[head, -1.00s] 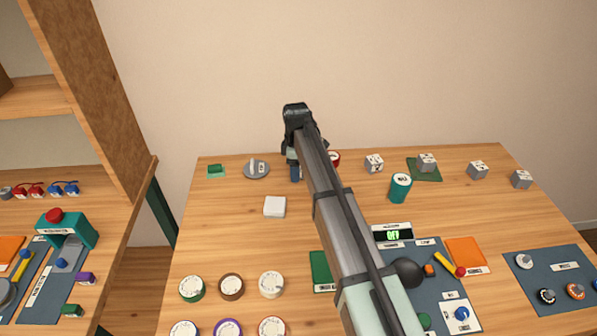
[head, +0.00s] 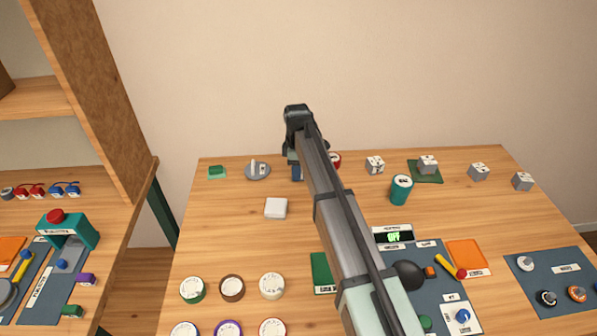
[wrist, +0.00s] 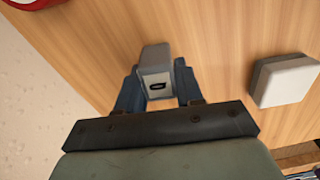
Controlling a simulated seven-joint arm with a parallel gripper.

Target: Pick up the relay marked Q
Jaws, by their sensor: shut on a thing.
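My gripper (wrist: 157,88) is shut on a small grey block, a relay (wrist: 154,56), in the wrist view. A pale face of it carries a dark rounded mark that is too small to read surely as Q. In the head view my gripper (head: 297,172) is at the back left part of the table, mostly behind my arm, and the held relay is hidden there. Other grey relays with white labels stand along the back right: one (head: 375,165), one on a green mat (head: 428,164), one (head: 478,172) and one (head: 522,181).
A white square block (head: 276,208) lies near my gripper, also in the wrist view (wrist: 284,80). A grey disc (head: 257,172) is to its left, a red round thing (head: 335,159) to its right. A teal cylinder (head: 401,189) stands right of my arm. Several round dials fill the front left.

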